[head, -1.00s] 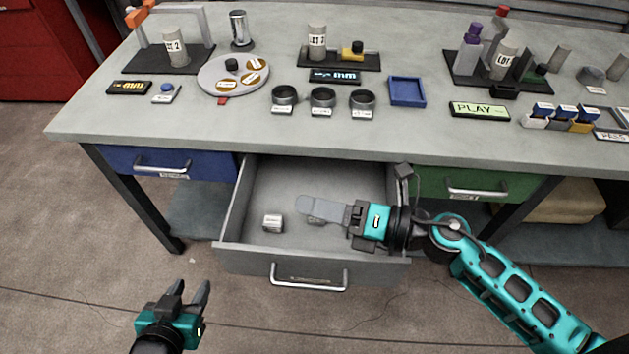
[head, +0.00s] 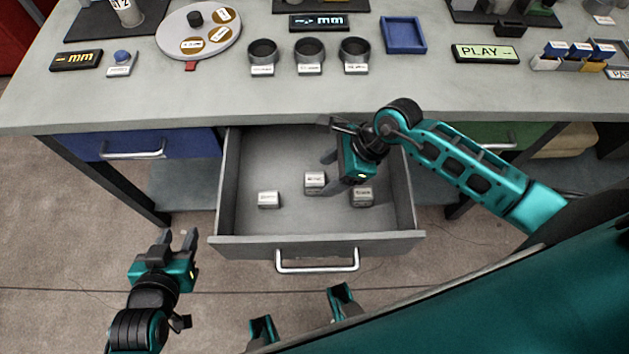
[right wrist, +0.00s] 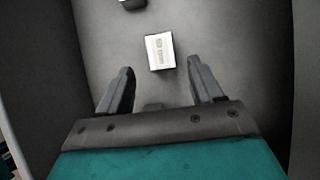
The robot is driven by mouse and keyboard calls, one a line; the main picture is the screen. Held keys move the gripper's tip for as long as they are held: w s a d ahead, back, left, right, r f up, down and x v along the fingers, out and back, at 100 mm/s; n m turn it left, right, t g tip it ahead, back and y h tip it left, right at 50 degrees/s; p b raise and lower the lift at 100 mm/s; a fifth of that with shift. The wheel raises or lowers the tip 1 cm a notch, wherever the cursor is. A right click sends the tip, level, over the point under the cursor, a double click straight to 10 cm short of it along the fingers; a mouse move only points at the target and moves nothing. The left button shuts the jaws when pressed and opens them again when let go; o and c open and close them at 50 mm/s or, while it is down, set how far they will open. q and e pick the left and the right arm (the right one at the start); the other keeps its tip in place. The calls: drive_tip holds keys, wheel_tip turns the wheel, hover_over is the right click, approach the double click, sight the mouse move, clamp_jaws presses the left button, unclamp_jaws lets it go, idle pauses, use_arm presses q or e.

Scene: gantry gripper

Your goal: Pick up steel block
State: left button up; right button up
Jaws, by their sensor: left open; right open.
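Three small grey metal blocks lie in the open drawer in the head view: a left one (head: 268,200), a middle one (head: 315,183) and a right one (head: 362,197). Their labels are too small to read, so I cannot tell which is steel. My right gripper (head: 330,170) is open inside the drawer space, close to the middle and right blocks. In the right wrist view a labelled block (right wrist: 160,52) lies just beyond and between the open, empty fingers (right wrist: 160,80). My left gripper (head: 178,240) is open and empty, left of the drawer.
The grey drawer (head: 235,240) has raised walls around the blocks; its left part is clear. The tabletop (head: 200,103) overhangs the drawer's back. On it stand three dark rings (head: 309,50), a blue tray (head: 403,33) and a round turntable (head: 172,38).

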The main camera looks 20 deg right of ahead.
sight(318, 178)
drive_tip(key=x, duration=0.5)
drive_tip(key=shift+w+a+f+b, duration=0.2)
drive_tip(key=shift+w+a+b, duration=0.05)
drive_tip(key=shift+a+b, duration=0.2)
clamp_jaws()
idle(0.3)
